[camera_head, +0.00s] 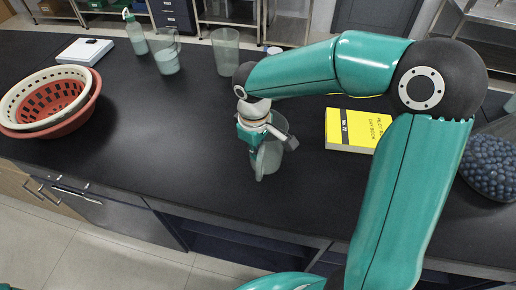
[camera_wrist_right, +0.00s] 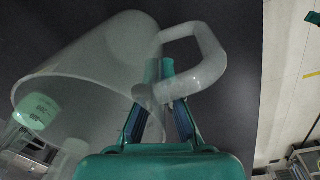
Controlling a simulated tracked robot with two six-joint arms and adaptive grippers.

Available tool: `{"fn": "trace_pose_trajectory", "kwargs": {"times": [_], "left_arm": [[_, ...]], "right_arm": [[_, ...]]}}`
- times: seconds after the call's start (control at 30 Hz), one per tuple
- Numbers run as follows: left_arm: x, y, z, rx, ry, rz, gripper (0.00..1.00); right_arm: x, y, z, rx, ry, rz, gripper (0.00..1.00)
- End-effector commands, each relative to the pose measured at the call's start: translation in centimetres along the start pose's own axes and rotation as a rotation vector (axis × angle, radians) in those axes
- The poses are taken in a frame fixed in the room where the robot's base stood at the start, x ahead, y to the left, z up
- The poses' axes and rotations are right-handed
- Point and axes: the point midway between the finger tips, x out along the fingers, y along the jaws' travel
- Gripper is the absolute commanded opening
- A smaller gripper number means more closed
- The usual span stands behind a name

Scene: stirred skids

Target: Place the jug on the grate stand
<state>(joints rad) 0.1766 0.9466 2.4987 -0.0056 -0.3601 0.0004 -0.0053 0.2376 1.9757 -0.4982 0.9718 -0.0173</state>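A clear, greyish jug (camera_head: 272,156) is at the middle of the black counter. In the right wrist view the jug (camera_wrist_right: 95,65) fills the upper left, its loop handle (camera_wrist_right: 211,58) on the right. My right gripper (camera_head: 272,155) is at the jug from above. In the right wrist view its fingers (camera_wrist_right: 160,75) lie at the lower part of the handle, partly seen through it. I cannot tell whether they press on it. A second jug (camera_head: 166,58) with pale contents stands further back. I cannot make out a grate stand. My left gripper is not in view.
A yellow book (camera_head: 352,132) lies right of the jug. A bowl of blue berries (camera_head: 490,166) is at the far right. White and red baskets (camera_head: 84,118) sit at left, near a white scale (camera_head: 84,51). A tall cup (camera_head: 226,52) and spray bottle (camera_head: 135,34) stand behind. The counter's left middle is clear.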

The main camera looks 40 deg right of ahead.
Motion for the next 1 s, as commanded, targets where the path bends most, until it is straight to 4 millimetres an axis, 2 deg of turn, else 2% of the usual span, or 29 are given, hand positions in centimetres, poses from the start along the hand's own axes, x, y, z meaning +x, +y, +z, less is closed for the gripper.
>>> {"fn": "trace_pose_trajectory", "kwargs": {"times": [0.3, 0.4, 0.5, 0.8, 1.0], "left_arm": [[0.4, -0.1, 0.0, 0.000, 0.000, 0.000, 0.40], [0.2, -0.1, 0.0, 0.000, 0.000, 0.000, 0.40], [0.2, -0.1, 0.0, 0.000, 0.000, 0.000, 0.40], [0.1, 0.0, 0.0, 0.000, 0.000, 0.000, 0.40], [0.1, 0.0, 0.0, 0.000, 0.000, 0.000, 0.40]], "right_arm": [[0.4, 0.0, 0.0, 0.000, 0.001, 0.000, 0.00], [0.2, 0.0, -0.1, -0.001, 0.000, 0.000, 0.19], [0.2, -0.1, -0.1, -0.001, 0.000, 0.000, 0.31], [0.0, -0.1, -0.1, -0.001, 0.000, 0.000, 0.31], [-1.6, 0.0, -0.2, 0.000, 0.004, 0.002, 0.31]]}}
